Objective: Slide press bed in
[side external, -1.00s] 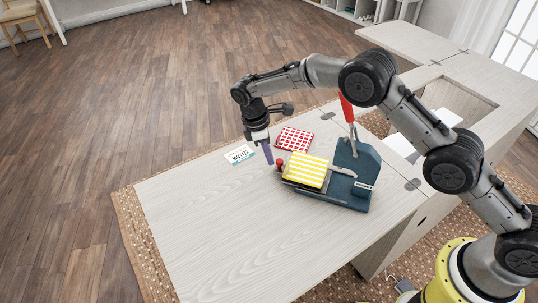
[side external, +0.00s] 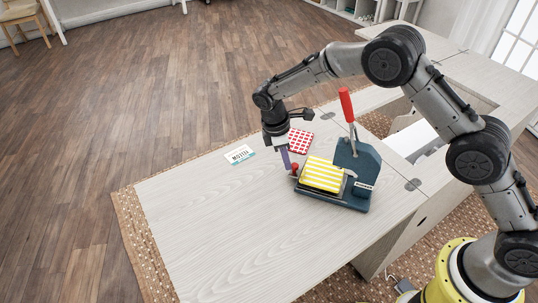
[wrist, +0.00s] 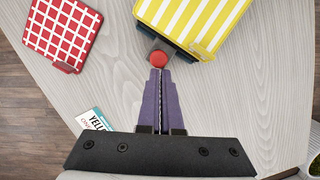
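The press (side external: 352,183) is a dark blue-grey machine with a raised red lever (side external: 347,105). Its bed carries a yellow-and-white striped piece (side external: 322,175). A red knob (side external: 295,167) sits at the bed's left end; in the wrist view the red knob (wrist: 158,59) is just beyond my fingertips. My gripper (side external: 287,168) has purple fingers pointing down beside the knob, on its left side. In the wrist view my gripper (wrist: 159,75) has its fingers together with nothing between them. The fingertips touch or nearly touch the knob; I cannot tell which.
A red-and-white checked piece (side external: 300,141) lies behind the press bed. A white-and-teal card (side external: 240,154) lies to the left. The front and left of the pale wood table (side external: 240,220) are clear. A recessed opening lies behind the press to the right.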

